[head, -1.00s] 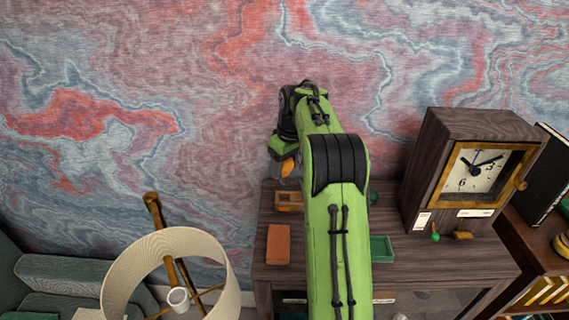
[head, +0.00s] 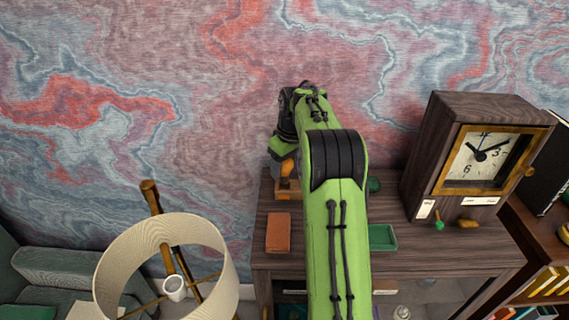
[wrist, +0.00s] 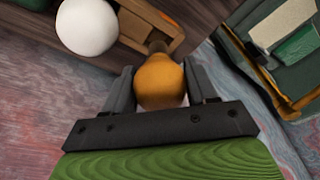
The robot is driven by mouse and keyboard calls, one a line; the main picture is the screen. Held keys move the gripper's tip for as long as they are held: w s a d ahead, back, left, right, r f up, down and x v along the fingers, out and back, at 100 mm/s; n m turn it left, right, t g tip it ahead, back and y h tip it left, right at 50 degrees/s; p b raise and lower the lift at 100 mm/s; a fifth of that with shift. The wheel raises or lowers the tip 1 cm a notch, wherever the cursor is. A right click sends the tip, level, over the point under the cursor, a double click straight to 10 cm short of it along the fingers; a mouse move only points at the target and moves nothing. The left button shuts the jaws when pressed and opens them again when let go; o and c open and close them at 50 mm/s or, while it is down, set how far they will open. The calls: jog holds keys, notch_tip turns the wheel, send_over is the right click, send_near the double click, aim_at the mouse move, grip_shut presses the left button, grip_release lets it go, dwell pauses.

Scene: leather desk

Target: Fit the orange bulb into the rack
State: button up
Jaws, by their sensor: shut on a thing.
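My gripper (wrist: 160,88) is shut on the orange bulb (wrist: 160,80), one finger on each side of its round part. The bulb's darker narrow end points at the wooden rack (wrist: 154,22). In the head view the bulb (head: 286,168) is just above the rack (head: 284,194), left of my arm. I cannot tell whether its end is inside a hole or only at the edge. A white round thing (wrist: 86,27), perhaps another bulb, is at the rack in the wrist view. My arm hides part of the rack in the head view.
A reddish-brown block (head: 278,232) lies on the desk (head: 425,262) in front of the rack. A green tray (head: 382,238) is right of my arm, and a clock (head: 473,160) stands farther right. A lamp shade (head: 165,265) is at lower left.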

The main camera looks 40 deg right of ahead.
aim_at(285, 173)
jog(key=shift+f+b, duration=0.9)
jog(key=shift+f, duration=0.65)
jog(key=o, duration=1.1)
jog(key=shift+o, duration=0.2)
notch_tip(285, 173, up, 9)
jog(key=p, duration=0.9)
jog(key=shift+r, duration=0.2)
jog(key=shift+f, duration=0.1)
